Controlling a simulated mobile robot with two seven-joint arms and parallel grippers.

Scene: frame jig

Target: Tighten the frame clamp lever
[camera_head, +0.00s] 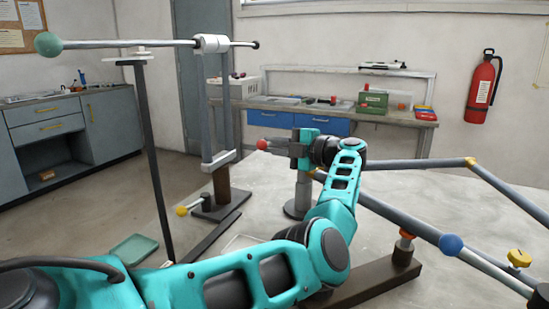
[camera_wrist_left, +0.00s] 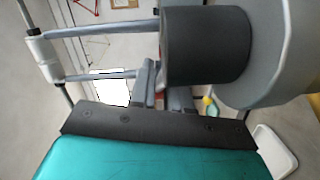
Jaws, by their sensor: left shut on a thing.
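My left gripper (camera_head: 283,148) points left in the head view, at the top of a short grey post (camera_head: 303,190) on a round base. It is shut on a short lever, whose red knob (camera_head: 262,145) sticks out past the fingertips. In the left wrist view the grey fingers (camera_wrist_left: 163,92) are close together beside a thick dark cylinder (camera_wrist_left: 205,45); they hide most of what they grip. My right gripper is not in view.
A rail with a green ball (camera_head: 48,44) crosses the uprights at left. A blue ball (camera_head: 451,245) and a yellow knob (camera_head: 518,258) sit on the tubes at right. A dark beam (camera_head: 365,285) lies in front. The grey tabletop (camera_head: 420,205) is partly clear.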

